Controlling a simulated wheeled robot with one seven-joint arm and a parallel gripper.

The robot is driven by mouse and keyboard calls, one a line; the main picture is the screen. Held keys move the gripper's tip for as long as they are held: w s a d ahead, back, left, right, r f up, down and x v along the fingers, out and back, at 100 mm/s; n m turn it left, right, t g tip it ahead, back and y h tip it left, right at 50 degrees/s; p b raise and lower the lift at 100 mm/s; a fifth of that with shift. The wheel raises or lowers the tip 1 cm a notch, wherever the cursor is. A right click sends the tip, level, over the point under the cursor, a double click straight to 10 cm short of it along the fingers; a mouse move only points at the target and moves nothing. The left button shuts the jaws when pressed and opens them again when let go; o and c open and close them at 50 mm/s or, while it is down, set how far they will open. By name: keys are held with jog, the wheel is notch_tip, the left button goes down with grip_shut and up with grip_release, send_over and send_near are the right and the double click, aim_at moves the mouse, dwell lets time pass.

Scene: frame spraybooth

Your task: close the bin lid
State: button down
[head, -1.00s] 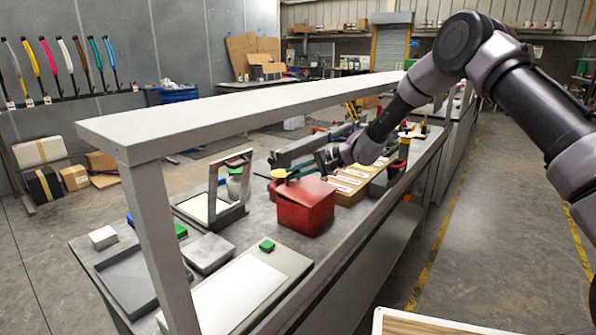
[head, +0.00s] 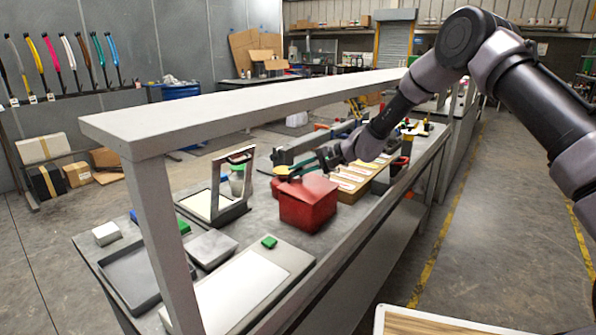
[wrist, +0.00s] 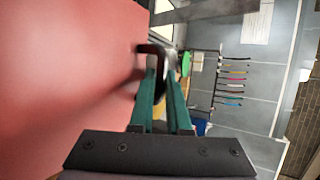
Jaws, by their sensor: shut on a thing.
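The red bin (head: 308,208) stands on the grey bench, and its top looks covered by a red lid (head: 314,186). My gripper (head: 286,172) is at the bin's far upper edge, reaching over it from the right. In the wrist view a large blurred red surface (wrist: 65,75), seemingly the lid, fills the left. The teal fingers of my gripper (wrist: 164,82) are shut on a dark handle (wrist: 153,50) beside that red surface. The exact gap between lid and bin rim cannot be told.
A long grey shelf (head: 260,103) runs above the bench. An upright grey frame (head: 233,185) stands left of the bin, and a wooden tray (head: 352,180) with labels lies behind it. A green block (head: 269,242) lies in front.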

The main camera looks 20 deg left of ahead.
jog(key=shift+s+a+r, duration=0.1)
jog(key=shift+a+r, duration=0.3)
jog(key=c, duration=0.9)
grip_release()
jog(key=shift+d+f, duration=0.1)
jog(key=shift+f, duration=0.1)
jog(key=v, duration=1)
jog(key=shift+d+r, duration=0.2)
jog(key=shift+d, duration=0.15)
jog(key=shift+c, duration=0.2)
